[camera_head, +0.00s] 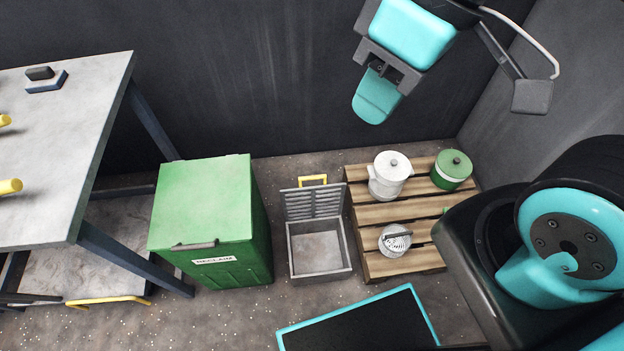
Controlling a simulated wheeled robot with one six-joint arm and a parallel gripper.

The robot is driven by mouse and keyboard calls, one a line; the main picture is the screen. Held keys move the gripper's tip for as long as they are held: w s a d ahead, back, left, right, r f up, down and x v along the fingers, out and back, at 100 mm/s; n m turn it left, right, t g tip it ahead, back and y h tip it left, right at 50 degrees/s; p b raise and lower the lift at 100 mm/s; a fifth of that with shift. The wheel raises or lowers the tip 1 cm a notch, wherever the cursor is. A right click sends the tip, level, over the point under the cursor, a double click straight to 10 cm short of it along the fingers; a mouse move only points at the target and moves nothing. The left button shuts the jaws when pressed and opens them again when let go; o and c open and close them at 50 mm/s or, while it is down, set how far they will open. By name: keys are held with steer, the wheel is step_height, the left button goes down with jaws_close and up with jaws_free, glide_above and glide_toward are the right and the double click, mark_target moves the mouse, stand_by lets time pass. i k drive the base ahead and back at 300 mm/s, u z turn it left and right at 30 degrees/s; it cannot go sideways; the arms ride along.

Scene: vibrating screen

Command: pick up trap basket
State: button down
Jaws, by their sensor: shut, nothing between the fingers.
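I take the trap basket (395,241) to be the small round pale-metal basket with slots or holes and a dark handle bar across its top. It sits on the wooden pallet (401,213), at the pallet's front left. My gripper (371,108), with turquoise fingers, hangs at the top centre against the dark wall. It is shut and empty, well apart from the basket. Its fingertips overlap closely, so the gap between them does not show.
Left of the pallet stands an open grey box (345,262) with a slatted lid and yellow handle. A white pot (389,178) and a green pot (451,170) share the pallet. A green bin (208,205) and a table (75,130) stand left.

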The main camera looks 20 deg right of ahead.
mark_target(395, 239)
steer(key=k, duration=0.5)
steer(key=u, duration=0.6)
steer(key=k, duration=1)
steer(key=z, duration=1)
steer(key=i, duration=1.2)
steer(key=u, duration=0.6)
